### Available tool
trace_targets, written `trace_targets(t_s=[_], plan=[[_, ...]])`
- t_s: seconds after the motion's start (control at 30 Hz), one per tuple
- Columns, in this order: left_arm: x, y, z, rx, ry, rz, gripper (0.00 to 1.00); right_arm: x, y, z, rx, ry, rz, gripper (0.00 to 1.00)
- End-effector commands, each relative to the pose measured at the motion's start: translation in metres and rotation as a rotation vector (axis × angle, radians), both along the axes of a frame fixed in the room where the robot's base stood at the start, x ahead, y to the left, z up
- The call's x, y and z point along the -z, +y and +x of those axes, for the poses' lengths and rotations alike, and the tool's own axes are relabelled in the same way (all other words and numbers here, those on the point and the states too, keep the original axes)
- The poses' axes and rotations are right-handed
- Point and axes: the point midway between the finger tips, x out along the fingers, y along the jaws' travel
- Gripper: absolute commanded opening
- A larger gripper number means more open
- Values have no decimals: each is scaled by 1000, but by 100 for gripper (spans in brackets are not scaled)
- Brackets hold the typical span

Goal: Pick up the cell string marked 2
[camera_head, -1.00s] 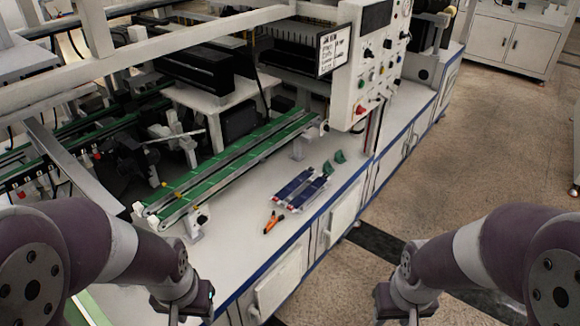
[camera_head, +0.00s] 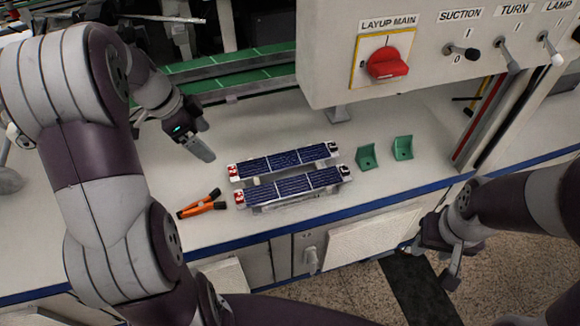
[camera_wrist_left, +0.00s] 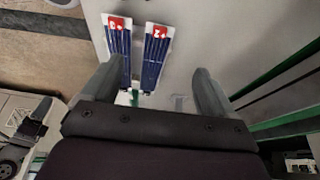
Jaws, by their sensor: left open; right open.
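Two dark blue cell strings lie side by side on a low holder on the bench, each with a red-and-white tag at its left end. In the left wrist view, the tag of the right string (camera_wrist_left: 155,50) seems to read 2; this is the string nearer the conveyor, the upper one (camera_head: 288,161) in the head view. The other string (camera_head: 292,187) lies nearer the bench edge; its tag is hard to read, also in the wrist view (camera_wrist_left: 118,50). My left gripper (camera_head: 201,149) is open and empty, left of the strings. My right gripper (camera_head: 430,265) is open and empty beyond the bench edge.
Orange-handled pliers (camera_head: 201,205) lie left of the strings. Two green brackets (camera_head: 367,157) (camera_head: 403,147) stand to their right. A green conveyor (camera_head: 245,72) runs behind, and a control panel with a red switch (camera_head: 387,63) overhangs the back right.

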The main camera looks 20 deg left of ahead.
Motion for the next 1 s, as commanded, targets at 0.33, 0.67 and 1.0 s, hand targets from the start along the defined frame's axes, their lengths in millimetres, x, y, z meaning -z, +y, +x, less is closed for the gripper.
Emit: trace_targets(t_s=[0.33, 0.67, 1.0], plan=[[63, -20, 13, 17, -8, 0, 87, 33, 0, 0, 0, 0, 0, 43], [110, -34, 19, 16, -4, -1, 87, 56, 0, 0, 0, 0, 0, 43], [114, -37, 21, 14, -8, 1, 61, 56, 0, 0, 0, 0, 0, 43]])
